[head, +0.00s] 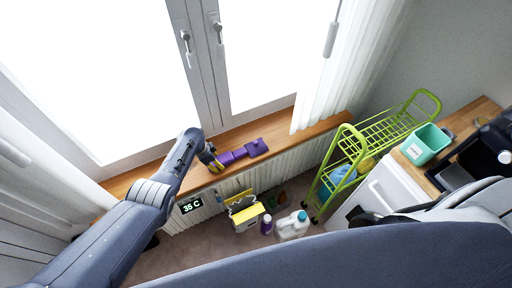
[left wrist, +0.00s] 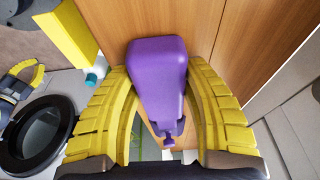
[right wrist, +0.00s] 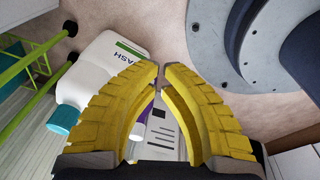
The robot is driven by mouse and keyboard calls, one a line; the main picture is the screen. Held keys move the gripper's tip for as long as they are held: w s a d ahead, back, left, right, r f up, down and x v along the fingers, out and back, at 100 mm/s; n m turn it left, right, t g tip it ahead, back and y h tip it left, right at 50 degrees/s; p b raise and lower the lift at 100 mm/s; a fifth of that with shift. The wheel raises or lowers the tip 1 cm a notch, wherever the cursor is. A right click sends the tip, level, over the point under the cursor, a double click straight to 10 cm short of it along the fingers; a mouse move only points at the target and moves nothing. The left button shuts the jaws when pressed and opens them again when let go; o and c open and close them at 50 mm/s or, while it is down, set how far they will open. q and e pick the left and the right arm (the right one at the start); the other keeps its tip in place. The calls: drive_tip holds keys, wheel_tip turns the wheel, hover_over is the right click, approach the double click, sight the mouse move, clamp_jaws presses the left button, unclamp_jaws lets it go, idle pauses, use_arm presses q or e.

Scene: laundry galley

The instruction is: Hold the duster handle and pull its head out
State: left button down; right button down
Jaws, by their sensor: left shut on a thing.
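The purple duster (head: 240,154) lies along the wooden windowsill, its squarish end (head: 257,147) pointing right, away from my left gripper. My left gripper (head: 210,160) is at the duster's left end. In the left wrist view its yellow fingers close around a purple block of the duster (left wrist: 158,75), and a narrow purple piece shows below the block. My right gripper (right wrist: 161,68) has its fingertips nearly together with nothing between them. It is over the floor, away from the duster; the head view does not show its fingers.
The windowsill (head: 285,128) is narrow, with window and curtain behind. Below are a yellow-and-white box (head: 246,215), a purple bottle (head: 266,225) and a white jug (head: 292,227). A green cart (head: 375,142) and a teal bin (head: 426,145) stand right.

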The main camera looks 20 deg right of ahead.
drive_tip(key=w+r+n, duration=0.1)
drive_tip(key=w+r, duration=0.2)
drive_tip(key=w, duration=0.4)
drive_tip(key=w+r+n, duration=0.1)
drive_tip(key=w+r, duration=0.1)
drive_tip(key=w, duration=0.5)
drive_tip(key=n+t+y, duration=0.2)
drive_tip(key=n+y, duration=0.1)
drive_tip(key=n, duration=1)
approach(249, 148)
drive_tip(key=x, duration=0.5)
drive_tip(key=shift+w+a+f, duration=0.1)
drive_tip(key=shift+w, duration=0.1)
drive_tip(key=shift+w+a+f, duration=0.15)
drive_tip(key=shift+a+f, duration=0.05)
drive_tip(key=shift+f, duration=0.45)
